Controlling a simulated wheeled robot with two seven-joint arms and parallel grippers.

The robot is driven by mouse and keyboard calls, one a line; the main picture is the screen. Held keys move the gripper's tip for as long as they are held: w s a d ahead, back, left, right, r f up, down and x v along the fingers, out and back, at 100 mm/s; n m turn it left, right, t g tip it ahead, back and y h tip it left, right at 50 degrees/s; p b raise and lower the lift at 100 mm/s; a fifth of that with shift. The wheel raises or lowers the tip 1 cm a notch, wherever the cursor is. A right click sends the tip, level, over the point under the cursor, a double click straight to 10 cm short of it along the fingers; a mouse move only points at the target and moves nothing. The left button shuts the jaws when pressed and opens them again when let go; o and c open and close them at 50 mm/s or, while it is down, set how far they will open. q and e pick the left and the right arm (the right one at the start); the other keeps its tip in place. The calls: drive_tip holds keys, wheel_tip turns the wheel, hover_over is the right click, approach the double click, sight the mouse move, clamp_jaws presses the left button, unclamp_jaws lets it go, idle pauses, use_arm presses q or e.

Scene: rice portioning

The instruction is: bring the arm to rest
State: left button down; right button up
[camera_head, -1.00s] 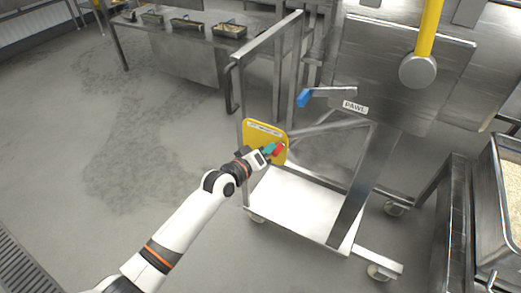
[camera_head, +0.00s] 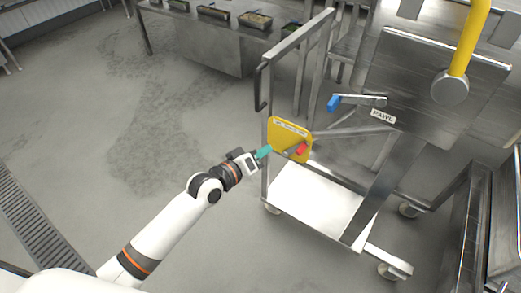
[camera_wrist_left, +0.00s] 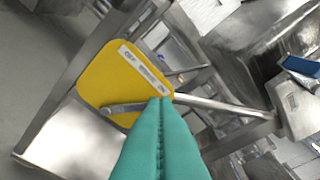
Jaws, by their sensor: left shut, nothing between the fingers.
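My left gripper (camera_head: 264,152) has teal fingers, shut with nothing between them. It is just left of the cart's yellow plate (camera_head: 289,138), apart from the red-ended lever (camera_head: 301,149) on that plate. In the left wrist view the teal fingers (camera_wrist_left: 161,104) point toward the yellow plate (camera_wrist_left: 112,72) and overlap its lower edge in the picture. A grey lever bar (camera_wrist_left: 122,107) shows on the plate there; its red end is hidden behind the fingers. My right gripper is not in view.
The wheeled steel cart (camera_head: 318,205) stands right of my arm. It carries a blue-handled lever (camera_head: 334,103) beside a PAWL label and a yellow bar (camera_head: 469,36). A steel table (camera_head: 200,45) with several trays is at the back.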

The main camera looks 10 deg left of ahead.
use_arm(q)
drive_tip(key=shift+s+a+r, duration=0.1)
drive_tip(key=shift+s+a, duration=0.05)
drive_tip(key=shift+s, duration=0.2)
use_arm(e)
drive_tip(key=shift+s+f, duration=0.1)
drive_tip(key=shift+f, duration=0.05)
